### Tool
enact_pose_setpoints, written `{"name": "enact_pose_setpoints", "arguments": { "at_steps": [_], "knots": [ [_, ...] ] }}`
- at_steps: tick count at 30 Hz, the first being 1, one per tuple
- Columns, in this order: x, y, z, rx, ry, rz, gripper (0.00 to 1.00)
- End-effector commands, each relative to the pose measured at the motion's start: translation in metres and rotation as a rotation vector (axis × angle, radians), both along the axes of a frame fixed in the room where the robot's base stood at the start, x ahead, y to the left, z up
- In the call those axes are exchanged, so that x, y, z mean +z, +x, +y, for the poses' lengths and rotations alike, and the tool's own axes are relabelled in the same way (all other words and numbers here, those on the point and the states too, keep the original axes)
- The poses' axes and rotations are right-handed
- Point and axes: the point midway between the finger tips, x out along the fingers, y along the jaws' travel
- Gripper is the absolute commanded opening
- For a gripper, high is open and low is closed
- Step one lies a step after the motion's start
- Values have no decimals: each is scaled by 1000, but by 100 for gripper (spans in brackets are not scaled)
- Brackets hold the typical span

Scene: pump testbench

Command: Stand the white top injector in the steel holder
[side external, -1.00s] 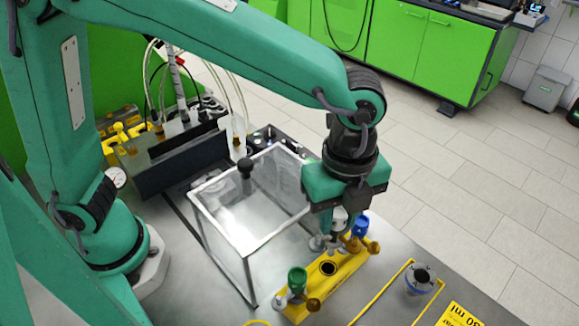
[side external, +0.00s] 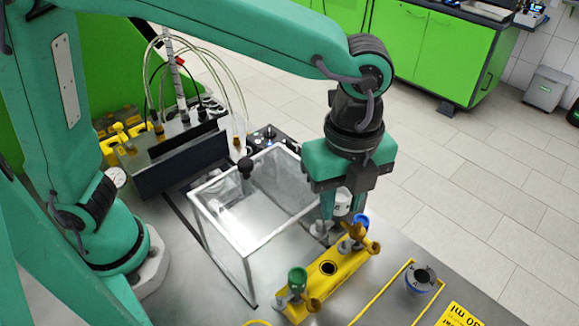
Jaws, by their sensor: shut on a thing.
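The white top injector (side external: 342,201) is between the fingers of my gripper (side external: 341,208), which is shut on it. The gripper is over the far end of the yellow rack (side external: 323,284). The fingers and the blue top injector hide part of the white one's lower body, so I cannot tell whether its tip is clear of the rack. The steel holder (side external: 420,278), a short round cup with a dark opening, stands apart to the right of the rack, inside a yellow outline.
The blue top injector (side external: 361,221) is close beside the held one. The green top injector (side external: 297,278) stands at the rack's near end, with an open hole (side external: 328,268) between. A clear box (side external: 250,240) stands left of the rack. The bench between rack and holder is clear.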

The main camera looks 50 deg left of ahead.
Motion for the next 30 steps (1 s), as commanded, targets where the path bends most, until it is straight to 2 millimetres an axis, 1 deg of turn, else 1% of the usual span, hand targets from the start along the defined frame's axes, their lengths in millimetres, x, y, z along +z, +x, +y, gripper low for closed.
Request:
{"name": "enact_pose_setpoints", "arguments": {
  "at_steps": [1, 4, 5, 9, 15, 26, 30],
  "knots": [
    [10, 1, -1, 0, -4, -5, 0],
    [33, 1, -1, 0, -6, -6, 0],
    [37, 1, -1, 0, -5, -4, 0],
    [62, 1, -1, 0, -5, -4, 0],
    [89, 0, 0, 0, -4, -4, 0],
    [90, 19, 53, -62, -2, -1, 0],
    [92, 26, 83, -98, -2, -2, 0]
  ]
}}
